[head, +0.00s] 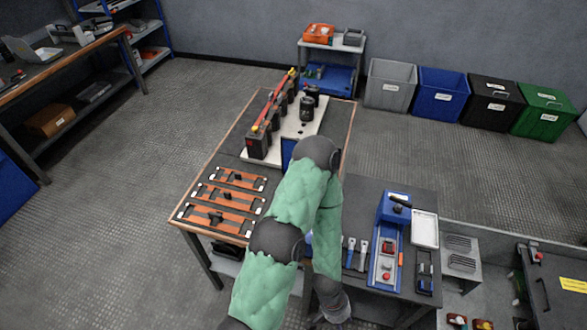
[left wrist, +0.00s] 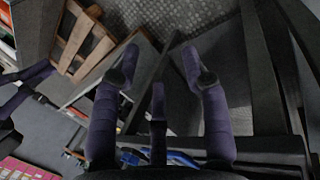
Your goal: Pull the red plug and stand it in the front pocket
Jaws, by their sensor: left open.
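The capacitor bank stands at the back of the main bench, a row of black blocks (head: 257,145) under a red and yellow bar (head: 270,108) on a white plate. A small red piece (head: 386,276) sits in a blue fixture (head: 380,262) on the right-hand bench; I cannot tell whether it is the red plug. A dark slotted tray (head: 424,272) lies beside the fixture; I cannot identify the front pocket. My left gripper (left wrist: 160,75) is open and empty in the left wrist view, with no plug between its fingers. My folded green-sleeved arm hides part of both benches.
Several orange boards with black handles (head: 228,198) lie at the front left of the main bench. Tools (head: 350,252) and a white tray (head: 425,229) lie around the blue fixture. Bench legs and dark beams surround my left gripper in the wrist view. Bins stand along the wall.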

